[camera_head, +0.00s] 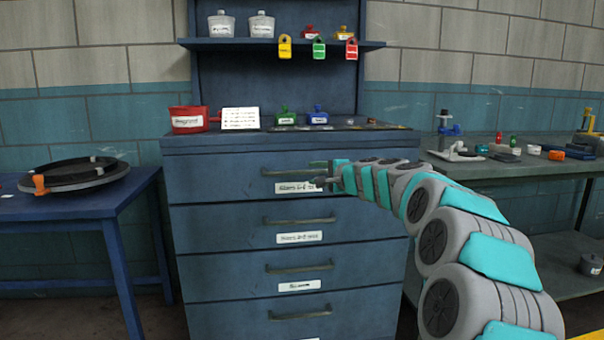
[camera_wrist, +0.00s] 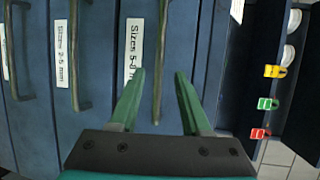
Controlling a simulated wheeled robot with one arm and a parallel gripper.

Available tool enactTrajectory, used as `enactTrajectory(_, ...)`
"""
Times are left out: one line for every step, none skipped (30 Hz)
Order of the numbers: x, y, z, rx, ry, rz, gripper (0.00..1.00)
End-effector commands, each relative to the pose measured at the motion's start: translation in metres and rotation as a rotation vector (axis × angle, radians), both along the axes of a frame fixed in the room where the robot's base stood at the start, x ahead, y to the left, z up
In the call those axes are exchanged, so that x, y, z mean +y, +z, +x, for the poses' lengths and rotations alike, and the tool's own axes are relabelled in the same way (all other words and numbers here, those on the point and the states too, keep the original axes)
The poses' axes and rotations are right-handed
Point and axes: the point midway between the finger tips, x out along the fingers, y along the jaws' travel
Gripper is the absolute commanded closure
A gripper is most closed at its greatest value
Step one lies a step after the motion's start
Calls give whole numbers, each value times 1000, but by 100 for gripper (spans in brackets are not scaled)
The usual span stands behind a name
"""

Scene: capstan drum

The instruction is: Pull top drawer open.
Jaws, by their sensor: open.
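The top drawer (camera_head: 220,178) of the blue cabinet looks shut. Its bar handle (camera_head: 297,173) is partly hidden by my gripper (camera_head: 320,174) in the head view. A white label, partly covered, sits below the handle. In the wrist view the picture is turned, so the top drawer's handle (camera_wrist: 158,55) runs up and down. My gripper (camera_wrist: 160,75) is open there, with one green finger on each side of the handle. I cannot tell whether either finger touches it.
Several more drawers with bar handles lie below, including the second drawer (camera_head: 220,225). A red box (camera_head: 187,120) and small locks sit on the cabinet top. A blue table (camera_head: 95,205) stands left, and a grey workbench (camera_head: 520,168) stands right.

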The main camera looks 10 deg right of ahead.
Motion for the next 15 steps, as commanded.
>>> enactTrajectory(2,-1,4,1,1,-1,53)
enactTrajectory(4,-1,7,1,2,-3,53)
enactTrajectory(6,-2,11,0,2,-4,53)
enactTrajectory(8,-2,15,0,3,-5,53)
enactTrajectory(10,-3,18,0,4,-6,53)
enactTrajectory(12,-4,23,0,4,-5,53)
enactTrajectory(13,-5,27,1,3,-5,53)
enactTrajectory(14,-7,30,2,3,-6,53)
enactTrajectory(16,-9,35,4,4,-5,53)
enactTrajectory(18,-9,39,3,4,-5,53)
enactTrajectory(20,-9,42,2,5,-4,53)
enactTrajectory(21,-9,46,1,4,-5,53)
enactTrajectory(22,-8,48,0,4,-6,53)
enactTrajectory(23,-9,51,0,4,-6,53)
enactTrajectory(25,-10,54,-1,4,-6,53)
